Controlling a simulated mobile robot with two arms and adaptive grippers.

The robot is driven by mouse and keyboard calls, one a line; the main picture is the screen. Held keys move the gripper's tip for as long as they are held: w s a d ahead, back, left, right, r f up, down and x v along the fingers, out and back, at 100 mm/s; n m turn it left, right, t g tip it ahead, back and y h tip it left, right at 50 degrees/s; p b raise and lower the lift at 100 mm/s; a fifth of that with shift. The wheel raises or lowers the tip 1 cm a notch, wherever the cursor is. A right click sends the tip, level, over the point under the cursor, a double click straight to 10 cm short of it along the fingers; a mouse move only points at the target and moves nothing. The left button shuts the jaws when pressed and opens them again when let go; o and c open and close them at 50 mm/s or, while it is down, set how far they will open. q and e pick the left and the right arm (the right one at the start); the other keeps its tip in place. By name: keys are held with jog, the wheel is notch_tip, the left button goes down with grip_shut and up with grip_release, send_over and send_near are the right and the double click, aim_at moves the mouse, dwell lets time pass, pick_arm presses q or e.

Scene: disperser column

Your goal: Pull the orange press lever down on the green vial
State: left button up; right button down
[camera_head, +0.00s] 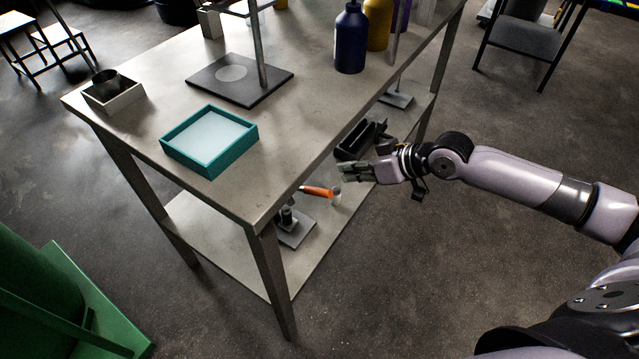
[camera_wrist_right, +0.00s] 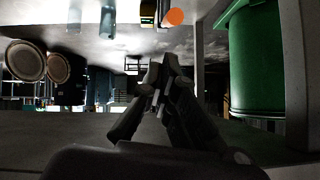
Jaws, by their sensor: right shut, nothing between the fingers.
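The orange press lever (camera_head: 317,191) sticks out to the right from a dark press stand (camera_head: 288,222) on the lower shelf, below the table's front edge. In the right wrist view, the round orange end of the lever (camera_wrist_right: 175,17) shows near the top edge. My right gripper (camera_head: 345,171) is shut and empty, in front of the table edge, up and to the right of the lever and apart from it. Its fingers meet in the right wrist view (camera_wrist_right: 156,85). I cannot make out a green vial. My left gripper is not in view.
The steel table (camera_head: 255,140) overhangs the lower shelf (camera_head: 210,230). On top stand a teal tray (camera_head: 245,150), a grey box (camera_head: 125,100), a dark stand plate (camera_head: 265,92) and a blue bottle (camera_head: 351,45). A black holder (camera_head: 350,140) sits near my right gripper. Floor in front is clear.

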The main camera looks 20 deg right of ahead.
jog(key=shift+r, duration=0.1)
jog(key=shift+a, duration=0.1)
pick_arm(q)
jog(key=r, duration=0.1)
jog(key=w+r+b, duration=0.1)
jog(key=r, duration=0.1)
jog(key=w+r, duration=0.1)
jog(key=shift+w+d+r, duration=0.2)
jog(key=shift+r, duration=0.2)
pick_arm(e)
jog(key=x, duration=1)
pick_arm(q)
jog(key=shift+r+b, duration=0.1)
jog(key=shift+b, duration=0.35)
pick_arm(e)
jog(key=shift+s, duration=0.1)
